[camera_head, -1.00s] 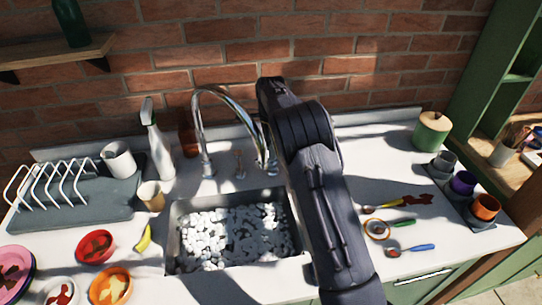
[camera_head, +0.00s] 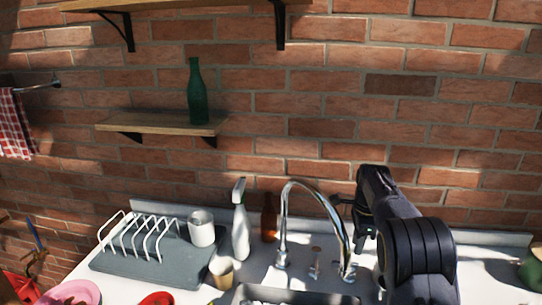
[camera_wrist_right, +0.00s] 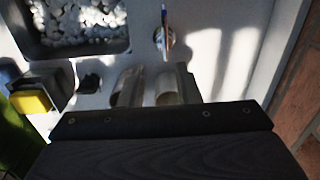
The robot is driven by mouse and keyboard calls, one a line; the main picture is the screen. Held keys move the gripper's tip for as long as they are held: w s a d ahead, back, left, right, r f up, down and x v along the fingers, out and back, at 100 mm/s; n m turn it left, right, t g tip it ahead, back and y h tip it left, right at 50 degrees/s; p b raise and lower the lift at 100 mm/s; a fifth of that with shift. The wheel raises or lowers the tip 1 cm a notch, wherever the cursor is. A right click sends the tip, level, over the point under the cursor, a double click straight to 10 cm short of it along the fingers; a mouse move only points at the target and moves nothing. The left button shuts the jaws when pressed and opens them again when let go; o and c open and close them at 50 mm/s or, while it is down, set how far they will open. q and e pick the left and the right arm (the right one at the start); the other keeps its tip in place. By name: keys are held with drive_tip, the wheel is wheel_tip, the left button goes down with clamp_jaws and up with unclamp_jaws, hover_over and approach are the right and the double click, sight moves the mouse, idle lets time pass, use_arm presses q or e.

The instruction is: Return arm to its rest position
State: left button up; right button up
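My right arm comes in from the bottom right of the head view, dark and ridged. Its gripper (camera_head: 358,222) shows small and dark past the wrist, just right of the chrome faucet (camera_head: 330,212), in front of the brick wall. The picture does not show whether its fingers are apart or closed. I see nothing clearly held in it. In the right wrist view, a dark plate of my own fills the bottom, above the counter by the sink (camera_wrist_right: 35,50). My left arm and gripper are not in view.
A spray bottle (camera_head: 241,230), brown bottle (camera_head: 269,218), paper cup (camera_head: 222,272) and dish rack (camera_head: 140,240) stand left of the faucet. A shelf (camera_head: 160,122) with a green bottle (camera_head: 197,92) is above. The wrist view shows a yellow block (camera_wrist_right: 30,102).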

drive_tip(key=s+r+n+t+y, duration=0.15)
drive_tip(key=s+r+n, duration=0.25)
drive_tip(key=s, duration=0.5)
drive_tip(key=s+r+n+t+y, duration=0.15)
drive_tip(key=s+r+n, duration=0.3)
drive_tip(key=s, duration=0.45)
drive_tip(key=s+a+f+n+t, duration=0.1)
drive_tip(key=s+a+f+n, duration=0.1)
drive_tip(key=s+a+n, duration=0.3)
drive_tip(key=s+a+f+n+t, duration=0.1)
drive_tip(key=s+a+n, duration=0.4)
drive_tip(key=s, duration=0.9)
drive_tip(key=shift+s+f+t, duration=0.3)
drive_tip(key=shift+f, duration=0.3)
